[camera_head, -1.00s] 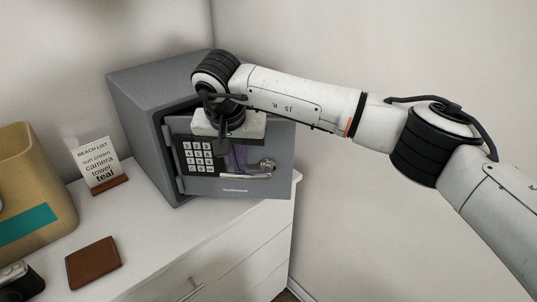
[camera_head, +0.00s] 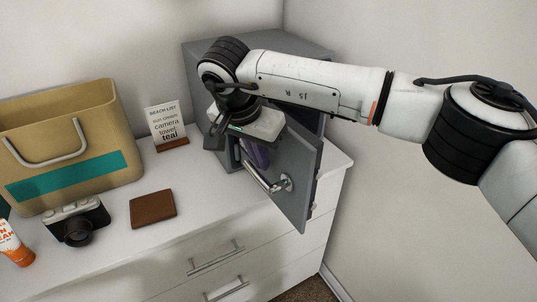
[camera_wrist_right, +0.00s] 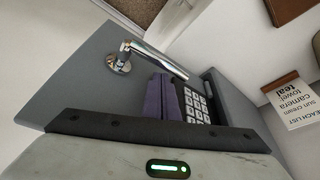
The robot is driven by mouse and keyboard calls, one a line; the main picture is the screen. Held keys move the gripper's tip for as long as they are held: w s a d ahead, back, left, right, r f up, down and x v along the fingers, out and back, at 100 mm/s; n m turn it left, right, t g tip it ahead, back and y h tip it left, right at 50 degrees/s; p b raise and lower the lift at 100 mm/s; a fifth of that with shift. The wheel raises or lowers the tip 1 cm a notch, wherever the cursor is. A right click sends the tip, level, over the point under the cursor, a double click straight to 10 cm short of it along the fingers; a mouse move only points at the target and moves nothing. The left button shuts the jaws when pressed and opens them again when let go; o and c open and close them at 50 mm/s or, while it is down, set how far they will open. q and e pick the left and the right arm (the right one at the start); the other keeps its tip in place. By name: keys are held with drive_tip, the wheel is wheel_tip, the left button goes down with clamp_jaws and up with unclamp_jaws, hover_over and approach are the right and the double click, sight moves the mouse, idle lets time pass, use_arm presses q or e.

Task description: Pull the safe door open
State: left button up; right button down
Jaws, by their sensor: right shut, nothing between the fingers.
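The grey safe (camera_head: 205,75) stands on the white drawer unit's top in the corner. Its door (camera_head: 305,155) stands swung out well away from the body. The silver lever handle (camera_head: 268,182) is on the door's front and also shows in the right wrist view (camera_wrist_right: 155,60). The keypad (camera_wrist_right: 195,105) shows there too. My right gripper (camera_head: 256,155) is shut and empty in front of the door; its purple fingers (camera_wrist_right: 163,98) are beside the lever's free end. I cannot tell whether they touch it. My arm hides much of the safe's opening. My left gripper is not in view.
A beach-list card (camera_head: 167,125) stands left of the safe. A tan bag (camera_head: 75,125), a camera (camera_head: 77,220), an orange-white tube (camera_head: 14,243) and a brown wallet (camera_head: 153,207) are further left. Walls close in behind and right. The drawer unit's front edge (camera_head: 220,225) is clear.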

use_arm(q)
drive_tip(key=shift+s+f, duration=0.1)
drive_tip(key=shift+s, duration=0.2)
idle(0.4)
